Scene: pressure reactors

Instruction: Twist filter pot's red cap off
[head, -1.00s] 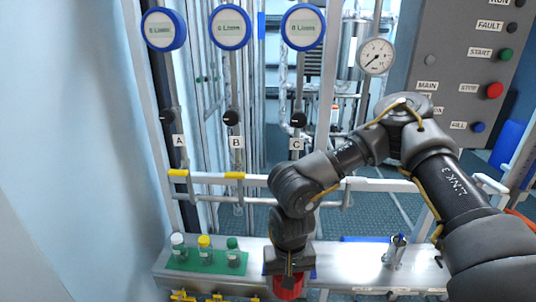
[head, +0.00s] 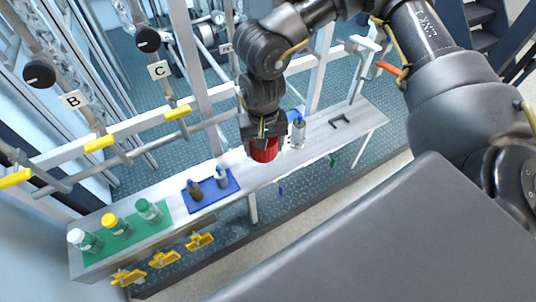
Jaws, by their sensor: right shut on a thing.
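The red cap (head: 264,153) shows below my right gripper (head: 264,137), at the front edge of the grey bench. The gripper points down and is shut on the cap from above; its fingertips are mostly hidden. No pot body can be made out under the cap, so I cannot tell whether the cap sits on a pot. My left gripper is not in view.
On the bench (head: 340,137) are a blue mat (head: 229,188) with two small fittings and a green mat (head: 166,218) with three capped bottles. Yellow handles (head: 165,259) stick out along the front. A rail with yellow bands (head: 99,143) runs behind.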

